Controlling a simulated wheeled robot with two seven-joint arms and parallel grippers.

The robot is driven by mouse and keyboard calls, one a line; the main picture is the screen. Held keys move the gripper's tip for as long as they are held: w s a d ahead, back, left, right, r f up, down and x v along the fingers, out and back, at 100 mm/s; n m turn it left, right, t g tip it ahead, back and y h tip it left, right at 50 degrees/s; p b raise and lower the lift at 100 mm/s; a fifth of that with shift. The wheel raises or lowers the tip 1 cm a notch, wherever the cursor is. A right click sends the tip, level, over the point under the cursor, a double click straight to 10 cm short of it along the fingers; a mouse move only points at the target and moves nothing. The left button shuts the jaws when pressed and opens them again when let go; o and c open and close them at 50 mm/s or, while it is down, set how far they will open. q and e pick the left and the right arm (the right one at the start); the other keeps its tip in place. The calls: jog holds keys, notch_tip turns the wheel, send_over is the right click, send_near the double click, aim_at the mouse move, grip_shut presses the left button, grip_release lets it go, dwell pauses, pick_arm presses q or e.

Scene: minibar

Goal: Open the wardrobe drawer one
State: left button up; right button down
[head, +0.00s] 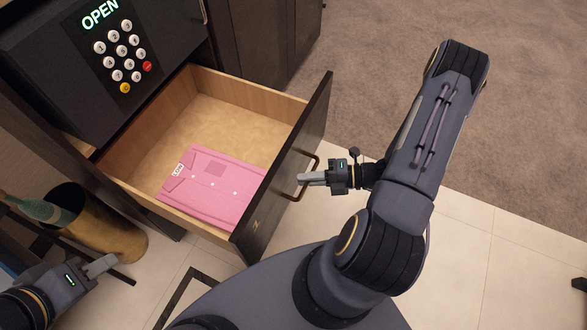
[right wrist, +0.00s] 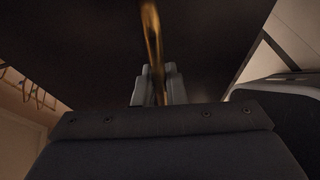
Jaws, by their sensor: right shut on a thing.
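The wardrobe drawer (head: 220,100) stands pulled well out below the safe, with a light wood inside and a dark front panel (head: 288,165). A folded pink shirt (head: 213,187) lies in it. A curved brass handle (head: 304,178) is on the front panel. My right gripper (head: 304,178) is at this handle from the outside. In the right wrist view the brass handle (right wrist: 151,35) runs down between the fingers, which are shut on it. My left gripper (head: 104,265) is at the lower left, away from the drawer; its finger gap is unclear.
A black safe (head: 60,75) with a keypad and a lit "OPEN" display sits above the drawer. A brass bucket (head: 110,235) with a green bottle (head: 38,208) stands at the left. Tiled floor (head: 470,250) and brown carpet (head: 390,60) are free at the right.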

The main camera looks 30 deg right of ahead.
jog(key=shift+s+d, duration=0.35)
jog(key=shift+s, duration=0.1)
jog(key=c, duration=1.5)
grip_release()
jog(key=p+v, duration=0.1)
jog(key=v, duration=0.6)
jog(key=shift+s+d, duration=0.2)
jog(key=shift+d, duration=0.15)
